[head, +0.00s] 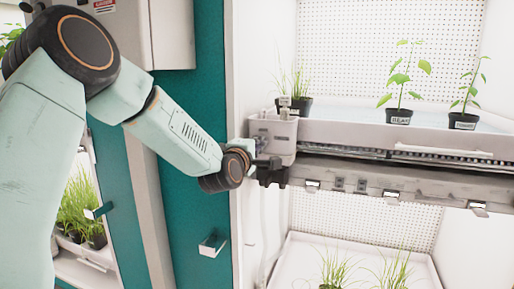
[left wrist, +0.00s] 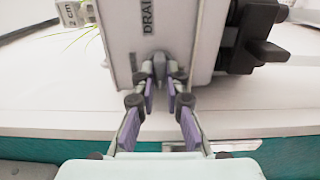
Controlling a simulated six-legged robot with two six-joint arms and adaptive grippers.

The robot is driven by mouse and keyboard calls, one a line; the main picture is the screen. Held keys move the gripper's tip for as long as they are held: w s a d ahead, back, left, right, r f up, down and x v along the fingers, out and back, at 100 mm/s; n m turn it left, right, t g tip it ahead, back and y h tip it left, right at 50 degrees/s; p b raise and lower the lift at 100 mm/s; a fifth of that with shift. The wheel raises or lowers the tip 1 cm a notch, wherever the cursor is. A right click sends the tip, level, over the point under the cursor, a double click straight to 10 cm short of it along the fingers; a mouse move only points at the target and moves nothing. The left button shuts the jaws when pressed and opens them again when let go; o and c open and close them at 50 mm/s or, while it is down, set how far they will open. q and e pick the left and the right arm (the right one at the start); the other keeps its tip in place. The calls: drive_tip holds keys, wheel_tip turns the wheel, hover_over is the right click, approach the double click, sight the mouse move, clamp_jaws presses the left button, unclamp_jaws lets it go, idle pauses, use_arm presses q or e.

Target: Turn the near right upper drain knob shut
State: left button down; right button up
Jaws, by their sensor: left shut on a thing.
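The drain box (head: 275,132) is a pale box at the left front corner of the upper tray. In the left wrist view the box (left wrist: 195,35) carries a label reading "DRAI", the rest cut off. The drain knob (left wrist: 160,64) is a small grey piece on the box's face below the label. My left gripper (left wrist: 160,78) has its purple-padded fingers closed on the knob from both sides. In the head view my left gripper (head: 246,150) is at the box's left side, and the knob is hidden there. My right gripper is not in view.
A black fitting (left wrist: 255,42) sticks out just right of the box. The upper tray (head: 400,133) holds potted plants, with a metal rail (head: 380,180) below its front. A lower tray (head: 290,262) holds seedlings. A teal door panel (head: 205,100) with a handle (head: 212,245) stands left.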

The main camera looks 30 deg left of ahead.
use_arm(q)
drive_tip(key=shift+r, duration=0.2)
drive_tip(key=c, duration=1.5)
unclamp_jaws()
drive_tip(key=shift+o, duration=0.5)
drive_tip(key=shift+w+f, duration=0.1)
drive_tip(key=shift+f, duration=0.1)
drive_tip(key=v, duration=1.2)
drive_tip(key=shift+f, duration=0.1)
